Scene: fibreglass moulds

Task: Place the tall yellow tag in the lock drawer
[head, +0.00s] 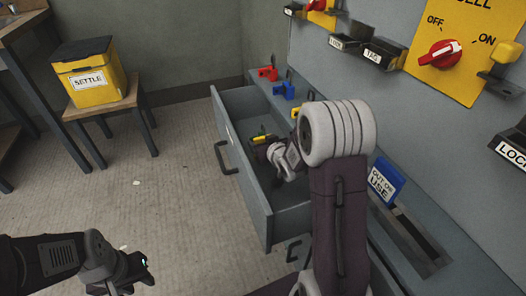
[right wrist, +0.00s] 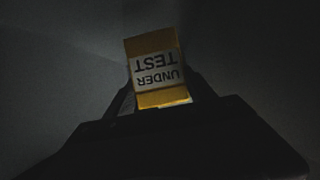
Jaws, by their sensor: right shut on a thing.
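A yellow tag (right wrist: 152,50) with a white "UNDER TEST" label fills the middle of the dark right wrist view, its lettering upside down. My right gripper (right wrist: 160,95) is shut on it. In the head view a bit of the yellow tag (head: 261,139) shows at the end of my right arm, inside the open grey drawer (head: 246,180). Whether the tag touches the drawer floor cannot be told. The drawer front's label is too small to read. My right arm hides part of the drawer. My left gripper (head: 142,268) hangs low over the floor, away from the drawer; its jaw opening is unclear.
Red (head: 267,73) and blue (head: 284,90) pieces sit on the ledge behind the drawer. A blue "OUT OF USE" tag (head: 384,180) stands right of my arm. A yellow "SETTLE" box (head: 90,78) stands on a stool at left. The floor between is mostly clear.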

